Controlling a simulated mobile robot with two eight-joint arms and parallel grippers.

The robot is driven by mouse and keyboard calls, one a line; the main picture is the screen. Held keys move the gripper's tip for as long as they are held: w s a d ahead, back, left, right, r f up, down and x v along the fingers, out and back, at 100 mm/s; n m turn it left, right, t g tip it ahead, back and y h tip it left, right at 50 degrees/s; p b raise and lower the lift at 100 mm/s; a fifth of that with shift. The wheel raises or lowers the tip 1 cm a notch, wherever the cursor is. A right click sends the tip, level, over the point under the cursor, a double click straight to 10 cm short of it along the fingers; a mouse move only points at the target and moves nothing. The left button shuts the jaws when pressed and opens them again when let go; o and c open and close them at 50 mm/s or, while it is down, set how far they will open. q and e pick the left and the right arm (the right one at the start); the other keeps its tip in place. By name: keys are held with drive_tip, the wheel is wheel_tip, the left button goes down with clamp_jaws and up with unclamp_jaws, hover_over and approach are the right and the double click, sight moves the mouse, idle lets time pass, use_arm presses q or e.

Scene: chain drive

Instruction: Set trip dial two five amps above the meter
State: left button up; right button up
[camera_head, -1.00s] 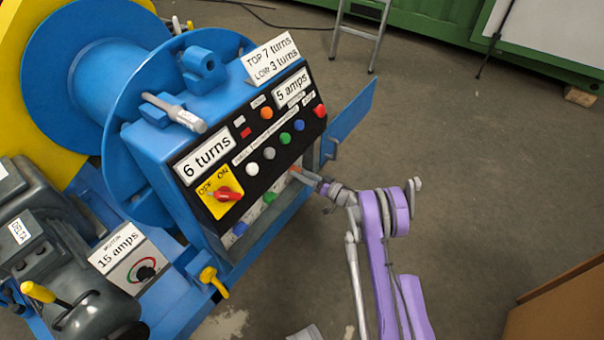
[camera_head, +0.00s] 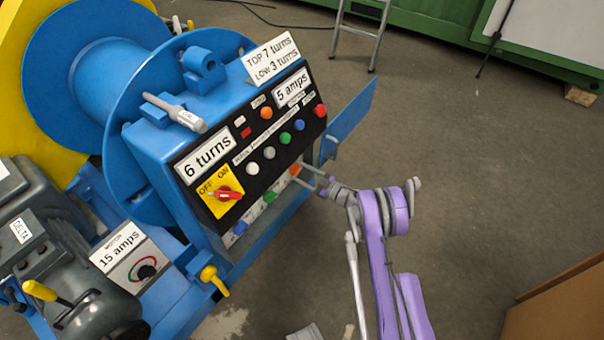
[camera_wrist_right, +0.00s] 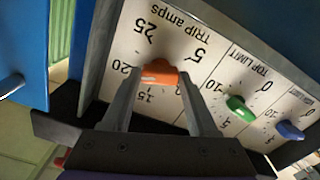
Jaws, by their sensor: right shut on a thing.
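The orange trip dial (camera_head: 296,169) sits at the right end of the lower dial strip on the blue machine. In the right wrist view the orange knob (camera_wrist_right: 158,72) stands on a white scale marked "TRIP amps", seen upside down. My right gripper (camera_wrist_right: 158,82) is shut on this knob, one finger on each side. In the head view the right gripper (camera_head: 306,174) reaches the dial from the right. I cannot tell which mark the knob points at. One meter (camera_head: 292,88) reads "5 amps"; the motor meter (camera_head: 118,248) reads "15 amps". My left gripper is not in view.
A green knob (camera_wrist_right: 240,108) and a blue knob (camera_wrist_right: 290,130) sit beside the trip dial. Above are several push buttons, a "6 turns" display (camera_head: 207,156) and a red rotary switch (camera_head: 226,195). A blue door (camera_head: 350,118) stands open to the right.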

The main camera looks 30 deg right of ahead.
drive_tip(key=n, duration=1.3)
drive_tip(key=shift+n, duration=0.4)
drive_tip(key=n, duration=1.3)
drive_tip(key=shift+b, duration=0.35)
drive_tip(key=shift+n, duration=0.3)
drive_tip(key=o, duration=1.4)
drive_tip(key=shift+c, duration=0.2)
drive_tip(key=p+v, duration=0.2)
drive_tip(key=v, duration=0.9)
